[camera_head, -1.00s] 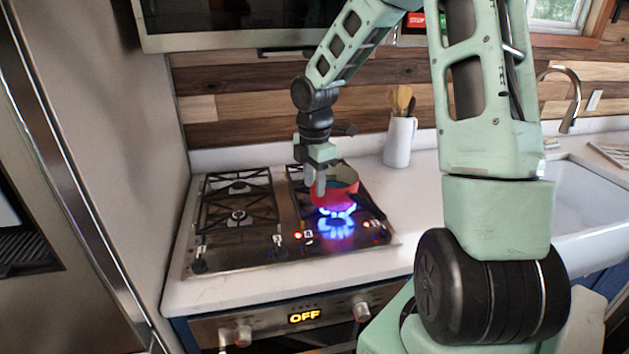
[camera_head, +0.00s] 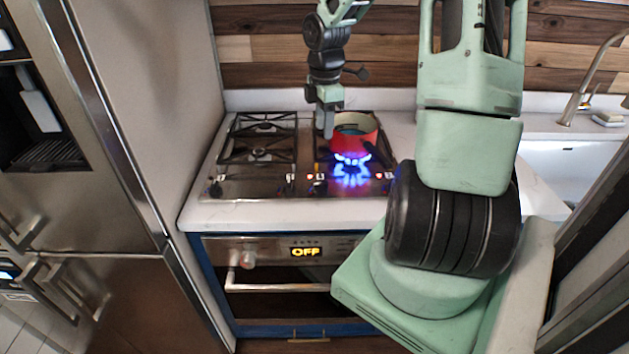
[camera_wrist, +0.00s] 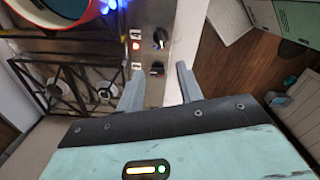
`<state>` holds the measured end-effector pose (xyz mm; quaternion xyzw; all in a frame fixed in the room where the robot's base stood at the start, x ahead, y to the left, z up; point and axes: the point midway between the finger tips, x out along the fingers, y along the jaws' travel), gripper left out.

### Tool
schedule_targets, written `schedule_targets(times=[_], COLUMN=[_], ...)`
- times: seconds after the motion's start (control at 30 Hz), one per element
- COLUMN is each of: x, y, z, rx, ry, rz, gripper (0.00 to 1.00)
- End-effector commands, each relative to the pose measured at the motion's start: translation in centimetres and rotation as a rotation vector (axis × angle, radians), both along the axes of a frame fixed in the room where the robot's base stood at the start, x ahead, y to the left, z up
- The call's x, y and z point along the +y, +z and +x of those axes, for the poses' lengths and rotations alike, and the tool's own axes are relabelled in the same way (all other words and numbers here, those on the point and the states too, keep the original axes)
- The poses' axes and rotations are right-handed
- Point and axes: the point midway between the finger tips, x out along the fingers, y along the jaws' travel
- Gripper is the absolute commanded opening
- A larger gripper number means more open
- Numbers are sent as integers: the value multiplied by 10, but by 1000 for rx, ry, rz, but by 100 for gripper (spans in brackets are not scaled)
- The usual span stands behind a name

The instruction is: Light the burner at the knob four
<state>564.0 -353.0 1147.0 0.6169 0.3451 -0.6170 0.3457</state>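A far-right knob (camera_head: 387,184) shows near a red light. A blue flame (camera_head: 351,170) burns at the right side, in front of and below a red pot (camera_head: 352,146). My gripper (camera_head: 326,130) is above the cooktop, at the pot's left. In the wrist view its fingers are apart and empty; two knobs (camera_wrist: 160,38) (camera_wrist: 156,70) lie beyond them, and the pot (camera_wrist: 50,14) is at top left.
The left burner grates (camera_head: 260,138) are empty. The oven (camera_head: 290,278) below reads OFF and has a bar handle (camera_head: 280,287). A tall steel appliance (camera_head: 110,230) stands left of the counter. A sink with a faucet (camera_head: 590,80) is at the right.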

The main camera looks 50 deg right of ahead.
Motion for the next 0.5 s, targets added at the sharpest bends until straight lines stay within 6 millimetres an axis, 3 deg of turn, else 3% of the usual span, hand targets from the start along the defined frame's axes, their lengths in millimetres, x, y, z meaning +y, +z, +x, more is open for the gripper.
schedule_targets(times=[0.17, 0.5], x=[1, 2], y=[-23, -93], z=[-1, 0], rx=[4, 4], ry=[2, 2], rz=[5, 5], gripper=[36, 36])
